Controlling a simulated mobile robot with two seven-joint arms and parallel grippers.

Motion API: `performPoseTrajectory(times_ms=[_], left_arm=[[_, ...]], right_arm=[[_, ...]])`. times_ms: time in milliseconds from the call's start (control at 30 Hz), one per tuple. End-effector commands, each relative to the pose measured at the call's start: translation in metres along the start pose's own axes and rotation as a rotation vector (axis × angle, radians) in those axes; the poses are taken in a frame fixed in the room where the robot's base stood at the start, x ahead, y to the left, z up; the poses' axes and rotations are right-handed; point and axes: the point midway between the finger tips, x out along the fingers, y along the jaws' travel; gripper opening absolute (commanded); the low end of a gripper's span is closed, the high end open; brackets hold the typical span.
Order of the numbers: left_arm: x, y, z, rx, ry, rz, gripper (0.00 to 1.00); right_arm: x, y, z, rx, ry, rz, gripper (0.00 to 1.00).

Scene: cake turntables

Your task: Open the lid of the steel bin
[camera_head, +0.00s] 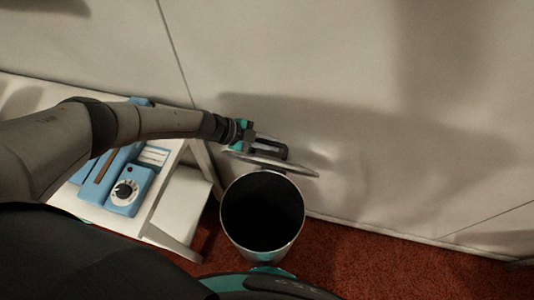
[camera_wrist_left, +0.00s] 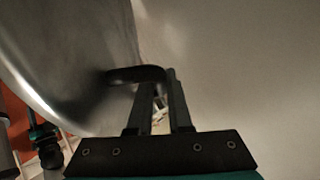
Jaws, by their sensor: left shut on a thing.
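The steel bin (camera_head: 262,247) stands on the red floor close to the wall, with its dark round mouth uncovered. Its lid (camera_head: 290,169) is tilted up behind the mouth, on the wall side, seen nearly edge-on. In the left wrist view the lid (camera_wrist_left: 65,60) fills the left as a curved shiny surface with a dark handle (camera_wrist_left: 137,74). My left gripper (camera_head: 268,144) is behind the lid, between it and the wall. In the left wrist view its fingers (camera_wrist_left: 164,92) are shut on the handle. My right gripper is in neither view.
A white table (camera_head: 180,214) with a blue device with a dial (camera_head: 129,191) and another blue item (camera_head: 101,179) stands left of the bin. The pale wall (camera_head: 370,110) is close behind the lid. Red floor (camera_head: 390,268) right of the bin is clear.

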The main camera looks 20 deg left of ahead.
Motion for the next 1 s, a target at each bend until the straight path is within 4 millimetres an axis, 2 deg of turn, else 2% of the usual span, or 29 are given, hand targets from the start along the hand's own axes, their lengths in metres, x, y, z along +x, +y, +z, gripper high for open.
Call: performPoseTrajectory(times_ms=[100, 400, 967, 1000], left_arm=[[0.006, -0.015, 0.001, -0.01, 0.002, 0.013, 0.0], [0.01, -0.035, 0.007, -0.016, -0.001, 0.017, 0.0], [0.009, -0.042, 0.008, -0.017, -0.004, 0.013, 0.0], [0.009, -0.042, 0.008, -0.017, -0.004, 0.013, 0.2]], right_arm=[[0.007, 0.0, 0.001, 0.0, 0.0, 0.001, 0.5], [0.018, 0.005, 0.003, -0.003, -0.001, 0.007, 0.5], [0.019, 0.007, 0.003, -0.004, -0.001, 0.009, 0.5], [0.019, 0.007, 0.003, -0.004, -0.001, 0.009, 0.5]])
